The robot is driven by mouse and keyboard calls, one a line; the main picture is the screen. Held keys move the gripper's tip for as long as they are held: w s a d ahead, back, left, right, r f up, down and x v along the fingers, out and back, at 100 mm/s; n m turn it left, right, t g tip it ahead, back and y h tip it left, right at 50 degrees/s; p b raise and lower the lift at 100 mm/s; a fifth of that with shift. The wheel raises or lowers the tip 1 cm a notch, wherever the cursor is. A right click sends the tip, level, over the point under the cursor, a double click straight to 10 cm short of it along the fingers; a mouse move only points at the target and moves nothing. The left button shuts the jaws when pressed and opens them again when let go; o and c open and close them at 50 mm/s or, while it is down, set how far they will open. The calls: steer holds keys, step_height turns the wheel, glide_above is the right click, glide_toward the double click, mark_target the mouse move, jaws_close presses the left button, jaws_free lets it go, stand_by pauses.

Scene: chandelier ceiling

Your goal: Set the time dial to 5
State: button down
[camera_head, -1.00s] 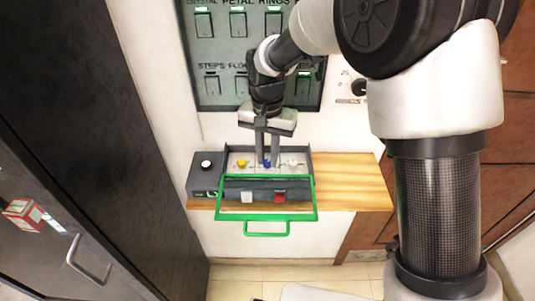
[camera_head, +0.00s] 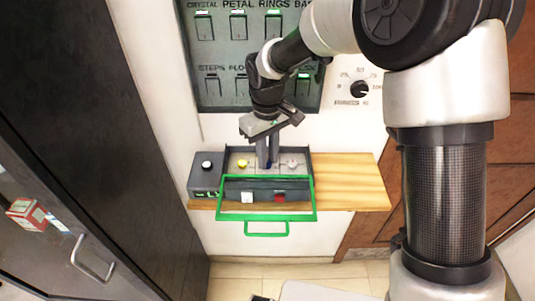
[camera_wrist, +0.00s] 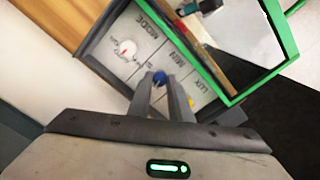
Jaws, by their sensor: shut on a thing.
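The control box (camera_head: 309,162) sits on a wooden shelf with its green-framed cover (camera_head: 313,200) open toward me. Inside are a yellow knob (camera_head: 242,163), a blue knob (camera_wrist: 159,76) and a white knob (camera_wrist: 127,48). In the wrist view the panel reads MODE, MIN and LUX, and the blue knob is the middle one, by MIN. My gripper (camera_wrist: 161,84) points down and is shut on the blue knob, turned at an angle to the box. The fingers partly hide the yellow knob in the wrist view. The blue knob's pointer and scale are not readable.
The wooden shelf (camera_head: 350,180) is clear at the right. A small grey box (camera_head: 205,175) with a white knob stands left of the control box. A panel of switches (camera_head: 225,60) and a black dial (camera_head: 359,89) are on the wall behind. A dark cabinet stands at the left.

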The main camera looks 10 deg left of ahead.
steer(key=n+p, duration=0.1)
steer(key=n, duration=0.2)
steer(key=shift+r+n, duration=0.1)
steer(key=shift+n, duration=0.3)
steer(key=n+p, duration=0.1)
steer(key=n, duration=0.2)
steer(key=shift+n, duration=0.3)
steer(key=n+p, duration=0.1)
steer(key=n, duration=0.2)
steer(key=shift+n, duration=0.3)
steer(key=shift+n+p, duration=0.9)
steer(key=shift+n, duration=1)
steer(key=c, duration=1.6)
jaws_free()
